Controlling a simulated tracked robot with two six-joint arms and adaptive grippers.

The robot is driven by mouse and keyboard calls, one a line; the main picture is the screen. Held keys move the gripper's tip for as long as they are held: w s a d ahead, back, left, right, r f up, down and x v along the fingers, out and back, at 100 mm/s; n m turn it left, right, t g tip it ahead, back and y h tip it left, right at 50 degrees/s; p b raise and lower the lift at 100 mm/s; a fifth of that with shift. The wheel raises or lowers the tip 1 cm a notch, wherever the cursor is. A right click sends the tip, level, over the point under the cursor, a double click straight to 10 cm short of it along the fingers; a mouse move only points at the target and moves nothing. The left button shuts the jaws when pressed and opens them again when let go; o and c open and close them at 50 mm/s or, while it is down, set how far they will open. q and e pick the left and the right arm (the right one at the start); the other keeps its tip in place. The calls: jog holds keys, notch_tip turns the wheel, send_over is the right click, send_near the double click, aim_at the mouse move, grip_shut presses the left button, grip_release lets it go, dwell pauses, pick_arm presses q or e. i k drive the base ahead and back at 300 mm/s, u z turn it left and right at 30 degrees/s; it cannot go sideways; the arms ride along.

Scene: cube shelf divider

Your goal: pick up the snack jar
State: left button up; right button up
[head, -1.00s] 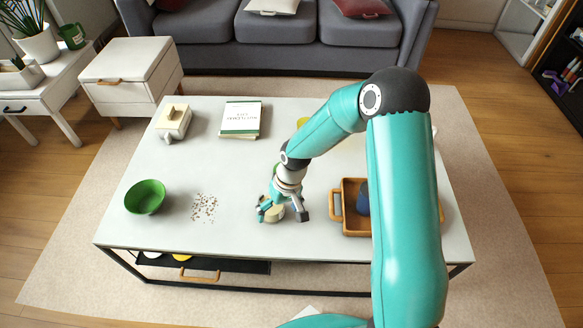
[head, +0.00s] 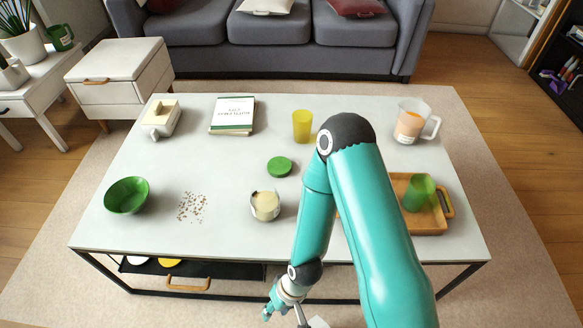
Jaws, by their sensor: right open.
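A small clear jar with cream-coloured contents (head: 265,206), which looks like the snack jar, stands on the white table near its front middle. A round green lid-like disc (head: 280,167) lies on the table behind it. My right gripper (head: 283,313) is open and empty, in front of the table's front edge and apart from the jar, at the bottom of the view. Its fingers are partly cut off by the picture edge. My left gripper is not in view.
A green bowl (head: 127,196) and scattered crumbs (head: 192,207) are left of the jar. A yellow cup (head: 302,126) and a pitcher (head: 415,122) stand behind. A wooden tray (head: 437,222) holding a green cup (head: 419,192) is partly hidden by my arm.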

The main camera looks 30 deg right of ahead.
aim_at(265, 198)
jog(key=z, duration=0.8)
jog(key=k, duration=1.65)
jog(key=u, duration=0.95)
jog(key=i, duration=1)
